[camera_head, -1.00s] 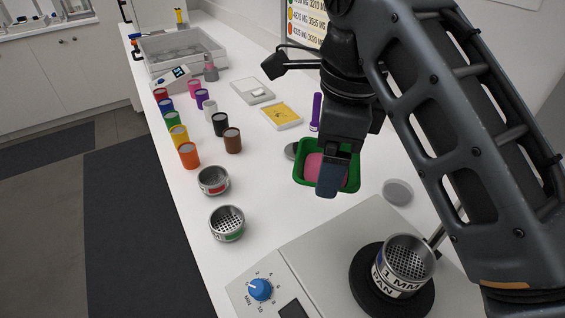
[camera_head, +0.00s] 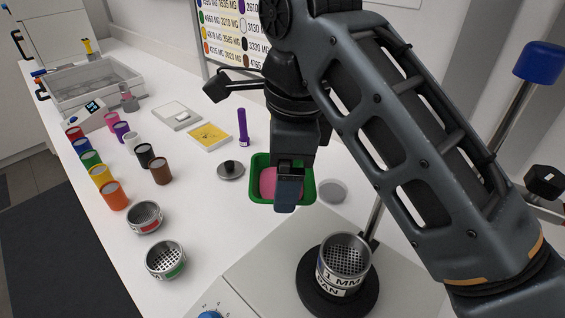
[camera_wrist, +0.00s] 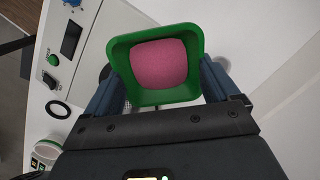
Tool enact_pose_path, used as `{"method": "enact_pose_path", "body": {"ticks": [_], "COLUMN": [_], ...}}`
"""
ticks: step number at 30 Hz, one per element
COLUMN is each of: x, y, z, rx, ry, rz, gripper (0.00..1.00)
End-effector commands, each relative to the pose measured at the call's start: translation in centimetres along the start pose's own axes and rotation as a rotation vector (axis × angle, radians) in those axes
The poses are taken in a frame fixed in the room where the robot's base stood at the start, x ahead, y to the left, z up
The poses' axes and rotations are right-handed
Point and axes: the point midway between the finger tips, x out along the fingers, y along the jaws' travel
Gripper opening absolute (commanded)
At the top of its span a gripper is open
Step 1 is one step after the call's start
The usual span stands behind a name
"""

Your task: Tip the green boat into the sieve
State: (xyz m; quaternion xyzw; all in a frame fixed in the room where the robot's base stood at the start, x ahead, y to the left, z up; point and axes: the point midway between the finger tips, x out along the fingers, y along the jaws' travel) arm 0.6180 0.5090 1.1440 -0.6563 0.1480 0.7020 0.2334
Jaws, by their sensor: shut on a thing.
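The green boat (camera_head: 309,187) is an open square tray holding a pink mass (camera_head: 268,182). My gripper (camera_head: 287,185) is shut on it and holds it roughly level above the bench, behind and left of the shaker's sieve stack. In the wrist view the boat (camera_wrist: 193,91) sits between both fingers, with the pink mass (camera_wrist: 160,64) inside. A metal sieve (camera_head: 346,250) with a perforated floor and a "1 MM" label stands on the shaker's dark round plate (camera_head: 308,290). The boat is apart from this sieve.
Two more perforated sieves, red-labelled (camera_head: 145,217) and green-labelled (camera_head: 166,260), stand left on the bench. Several coloured jars (camera_head: 113,196) line the left edge. A grey lid (camera_head: 231,170), a purple marker (camera_head: 243,127) and a clear round dish (camera_head: 333,190) lie near the boat.

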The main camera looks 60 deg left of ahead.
Motion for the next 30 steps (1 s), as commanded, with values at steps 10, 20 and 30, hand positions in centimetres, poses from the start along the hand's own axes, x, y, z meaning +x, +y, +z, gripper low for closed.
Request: {"method": "enact_pose_path", "body": {"ticks": [10,20,30], "x": [1.4,1.7,1.0], "y": [0.7,1.4,2.3], "z": [-0.7,-1.3,-2.3], "rx": [0.001,0.003,0.003], "ry": [-0.049,-0.106,-0.191], "rz": [-0.047,-0.104,-0.191], "gripper": [0.59,0.59,0.59]}}
